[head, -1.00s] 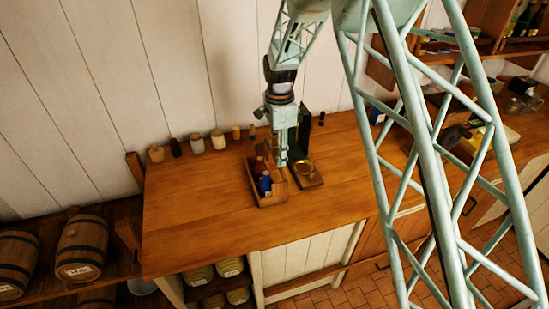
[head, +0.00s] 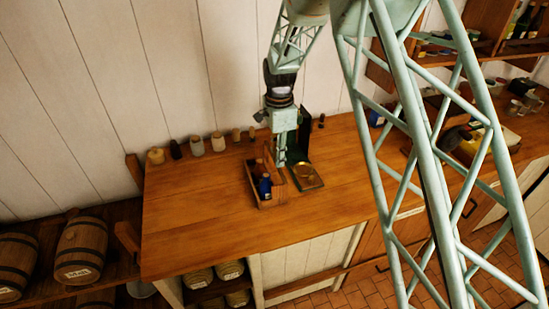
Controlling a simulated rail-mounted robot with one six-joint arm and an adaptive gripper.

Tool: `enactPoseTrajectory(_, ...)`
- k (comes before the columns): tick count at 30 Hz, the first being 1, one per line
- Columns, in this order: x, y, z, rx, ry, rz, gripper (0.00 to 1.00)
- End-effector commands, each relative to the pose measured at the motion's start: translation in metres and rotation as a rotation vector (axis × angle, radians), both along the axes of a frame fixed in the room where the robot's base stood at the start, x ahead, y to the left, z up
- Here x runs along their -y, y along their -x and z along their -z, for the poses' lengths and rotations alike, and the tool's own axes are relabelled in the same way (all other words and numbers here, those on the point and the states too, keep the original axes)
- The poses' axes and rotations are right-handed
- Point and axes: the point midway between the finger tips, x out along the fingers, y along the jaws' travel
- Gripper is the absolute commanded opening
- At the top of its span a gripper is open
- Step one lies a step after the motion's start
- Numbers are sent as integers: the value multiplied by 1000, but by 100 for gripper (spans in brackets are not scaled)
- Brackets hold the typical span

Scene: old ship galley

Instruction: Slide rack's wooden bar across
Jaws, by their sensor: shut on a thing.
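The rack is a small open wooden box (head: 250,186) on the counter, holding a dark blue bottle (head: 265,187) and other dark bottles partly hidden behind it. My gripper (head: 281,164) points down at the rack's right side, low over it. It is shut on what appears to be the rack's wooden bar; the bar is too small and too covered by the fingers to make out its ends. The rack stands upright.
A green case with a round brass piece (head: 304,172) stands close to the gripper's right. Several small jars (head: 197,146) line the wall behind. The wooden counter (head: 200,215) is clear to the left and front. Barrels (head: 80,248) sit on a lower shelf at left.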

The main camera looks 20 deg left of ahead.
Motion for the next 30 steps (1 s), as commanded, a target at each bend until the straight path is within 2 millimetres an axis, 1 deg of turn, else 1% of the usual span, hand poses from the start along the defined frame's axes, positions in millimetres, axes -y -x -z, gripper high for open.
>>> enactPoseTrajectory(24, -27, 20, 0, 1, -1, -1, 6)
enactPoseTrajectory(30, -31, 23, 0, 1, -1, 0, 6)
